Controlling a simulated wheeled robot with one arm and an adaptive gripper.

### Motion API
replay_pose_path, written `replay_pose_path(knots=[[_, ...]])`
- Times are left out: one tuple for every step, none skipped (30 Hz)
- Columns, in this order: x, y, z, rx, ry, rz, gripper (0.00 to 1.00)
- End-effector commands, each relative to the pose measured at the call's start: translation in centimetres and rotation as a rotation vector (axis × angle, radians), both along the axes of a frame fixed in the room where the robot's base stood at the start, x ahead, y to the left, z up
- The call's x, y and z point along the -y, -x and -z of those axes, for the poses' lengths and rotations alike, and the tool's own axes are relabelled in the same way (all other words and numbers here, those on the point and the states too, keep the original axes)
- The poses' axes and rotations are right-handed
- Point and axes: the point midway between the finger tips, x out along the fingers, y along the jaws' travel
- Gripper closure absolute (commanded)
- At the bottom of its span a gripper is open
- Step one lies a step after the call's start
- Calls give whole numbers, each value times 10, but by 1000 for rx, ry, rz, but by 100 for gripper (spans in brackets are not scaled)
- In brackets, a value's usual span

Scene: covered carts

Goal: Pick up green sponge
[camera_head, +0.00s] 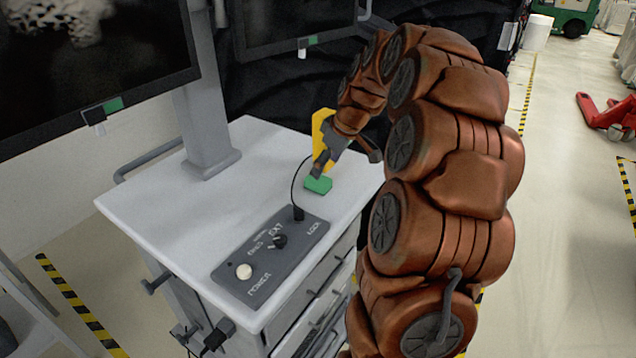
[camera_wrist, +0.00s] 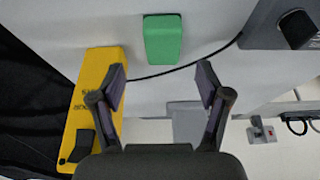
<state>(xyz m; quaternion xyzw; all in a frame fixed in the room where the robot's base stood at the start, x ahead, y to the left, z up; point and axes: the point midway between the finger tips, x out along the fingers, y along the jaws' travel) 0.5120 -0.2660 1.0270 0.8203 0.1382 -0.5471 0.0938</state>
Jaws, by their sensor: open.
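The green sponge (camera_head: 318,185) is a small block lying on the white top of the cart, near its back right part. In the wrist view the sponge (camera_wrist: 163,39) lies ahead of the fingertips, roughly midway between them and apart from both. My gripper (camera_wrist: 161,80) is open and empty. In the head view my gripper (camera_head: 345,160) is over the cart top, close beside the sponge; part of it is hidden by my arm.
A yellow box (camera_head: 322,138) stands right by my gripper; it shows near the left finger in the wrist view (camera_wrist: 97,90). A monitor (camera_head: 90,65) stands at left.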

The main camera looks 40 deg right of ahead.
Motion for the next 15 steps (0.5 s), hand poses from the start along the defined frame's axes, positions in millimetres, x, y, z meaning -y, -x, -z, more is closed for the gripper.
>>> replay_pose_path(knots=[[-1, -1, 3, -3, -2, 0, 24], [-2, -1, 5, -3, -2, 0, 24], [-2, -2, 7, -3, -2, 0, 24], [-3, -3, 8, -3, -2, 0, 24], [-3, -3, 9, -2, -3, 0, 24], [-3, -4, 11, -2, -3, 0, 24], [-4, -5, 13, -3, -2, 0, 24], [-4, -5, 16, -3, -2, 0, 24], [-6, -6, 20, -5, -3, -1, 24], [-7, -7, 23, -7, -5, -2, 24], [-8, -8, 27, -8, -5, -2, 24], [-8, -10, 32, -7, -5, -1, 24], [-9, -11, 35, -6, -5, 0, 24], [-9, -13, 40, -6, -5, 0, 24], [-10, -15, 46, -7, -5, -1, 24]])
